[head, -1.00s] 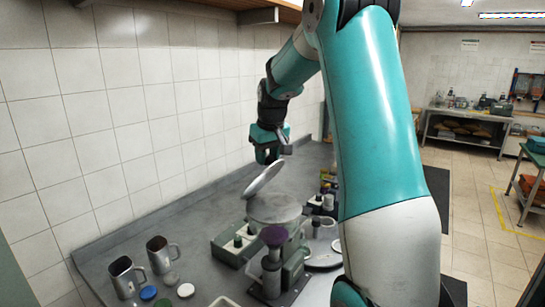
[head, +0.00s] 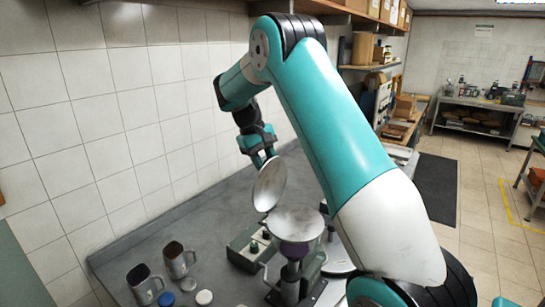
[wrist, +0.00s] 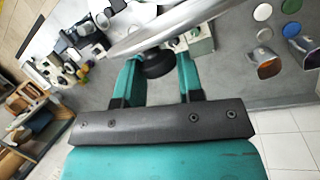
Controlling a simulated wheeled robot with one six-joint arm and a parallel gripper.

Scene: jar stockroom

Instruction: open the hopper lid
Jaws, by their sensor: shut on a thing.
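The hopper lid (head: 269,184) is a round grey metal disc. In the head view it stands steeply tilted above the back left of the hopper (head: 298,222), its face turned toward the camera. My gripper (head: 264,158) is behind the lid's upper part. In the wrist view, the teal fingers of my gripper (wrist: 158,68) are shut on the lid's black knob (wrist: 157,62). The lid shows there as a thin grey edge (wrist: 160,28). The hopper's round top is uncovered in the head view; my arm hides some of the bench to its right.
A green block with knobs (head: 245,251) is left of the hopper. The tiled wall (head: 130,120) runs close behind the bench (head: 215,215).

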